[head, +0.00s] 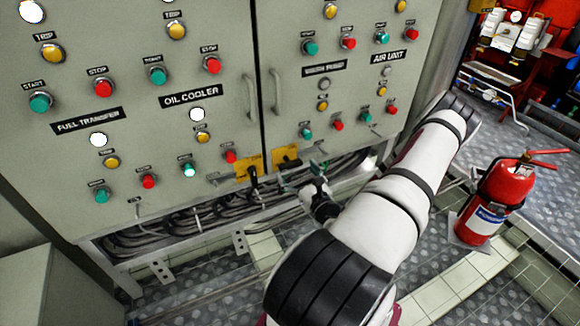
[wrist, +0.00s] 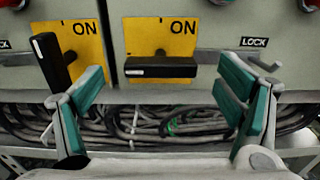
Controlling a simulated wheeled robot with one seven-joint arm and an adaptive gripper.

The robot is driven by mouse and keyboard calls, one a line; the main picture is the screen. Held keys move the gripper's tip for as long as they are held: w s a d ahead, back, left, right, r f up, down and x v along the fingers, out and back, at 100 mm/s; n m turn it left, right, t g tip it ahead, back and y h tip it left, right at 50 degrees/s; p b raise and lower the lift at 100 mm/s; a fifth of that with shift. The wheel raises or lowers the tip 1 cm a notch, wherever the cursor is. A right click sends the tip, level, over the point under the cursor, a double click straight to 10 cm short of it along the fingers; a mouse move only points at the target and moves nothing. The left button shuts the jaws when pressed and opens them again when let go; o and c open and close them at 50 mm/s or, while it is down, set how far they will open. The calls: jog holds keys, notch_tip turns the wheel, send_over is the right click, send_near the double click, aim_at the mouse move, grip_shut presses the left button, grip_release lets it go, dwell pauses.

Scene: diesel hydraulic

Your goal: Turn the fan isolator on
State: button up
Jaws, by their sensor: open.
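Two black-handled isolators on yellow plates sit side by side low on the grey cabinet; I cannot read which one is the fan isolator. In the wrist view the right isolator's handle (wrist: 160,68) lies horizontal, below and left of its "ON" mark. The left isolator's handle (wrist: 52,62) stands near upright, slightly tilted, left of its own "ON". The head view shows the left plate (head: 242,172) and right plate (head: 287,153) small. My gripper (wrist: 162,92) is open and empty. Its green-padded fingers are spread to either side of the right handle, apparently apart from it.
Lock levers labelled "LOCK" (wrist: 254,42) flank the isolators. Bundled cables (wrist: 130,122) run in an open tray below. Buttons and lamps cover the cabinet (head: 150,115) above. A red fire extinguisher (head: 497,195) stands on the floor to the right of my arm.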

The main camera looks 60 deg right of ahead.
aim_at(293, 166)
jog(key=shift+b+x, duration=0.5)
jog(key=shift+x, duration=1.9)
jog(key=c, duration=1.2)
